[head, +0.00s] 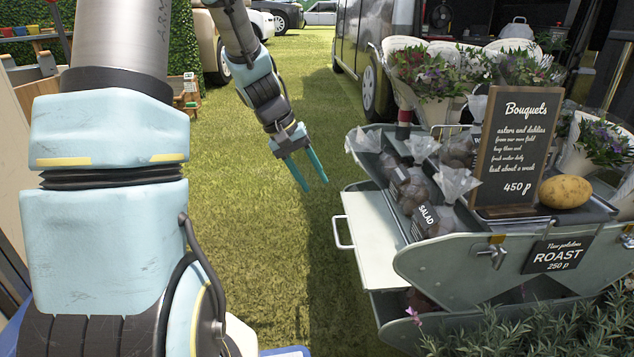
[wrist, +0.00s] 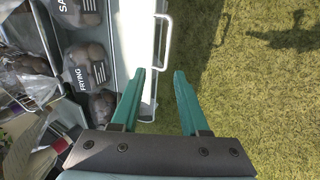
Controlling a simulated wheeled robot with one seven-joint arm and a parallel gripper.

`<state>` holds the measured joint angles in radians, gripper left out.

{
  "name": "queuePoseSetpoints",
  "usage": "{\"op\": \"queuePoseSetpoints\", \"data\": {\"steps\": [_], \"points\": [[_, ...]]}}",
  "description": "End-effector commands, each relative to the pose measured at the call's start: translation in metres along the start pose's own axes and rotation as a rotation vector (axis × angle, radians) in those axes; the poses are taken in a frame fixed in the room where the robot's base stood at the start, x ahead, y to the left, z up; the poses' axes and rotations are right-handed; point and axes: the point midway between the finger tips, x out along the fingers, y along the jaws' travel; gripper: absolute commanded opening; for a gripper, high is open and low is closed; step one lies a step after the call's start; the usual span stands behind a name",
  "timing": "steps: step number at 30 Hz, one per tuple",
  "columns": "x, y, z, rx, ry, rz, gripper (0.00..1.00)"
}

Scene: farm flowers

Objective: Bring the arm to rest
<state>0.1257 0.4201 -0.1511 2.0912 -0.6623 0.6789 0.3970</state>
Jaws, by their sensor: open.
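My gripper (head: 307,170) hangs over the grass, left of the metal stall, with its two teal fingers apart and nothing between them. In the wrist view my gripper (wrist: 160,85) is open and empty. Past the fingers lie grass and the pale side panel of the stall with its handle. My arm comes down from the top of the head view, and the gripper is apart from the stall there.
The metal stall (head: 450,283) stands at right with a handle (head: 341,232) jutting left. It bears bagged potatoes (head: 415,190), a Bouquets board (head: 517,150) and a loose potato (head: 565,192). Flower buckets (head: 433,107) and a van (head: 370,60) stand behind. Open grass (head: 265,260) lies left of the stall.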

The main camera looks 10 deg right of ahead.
Motion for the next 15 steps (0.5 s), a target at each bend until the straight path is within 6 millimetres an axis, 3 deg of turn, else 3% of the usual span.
{"op": "queuePoseSetpoints", "data": {"steps": [10, 15], "points": [[-0.004, -0.003, 0.003, 0.000, 0.001, -0.011, 0.45], [-0.041, -0.033, 0.034, -0.005, 0.027, -0.141, 0.45]]}}
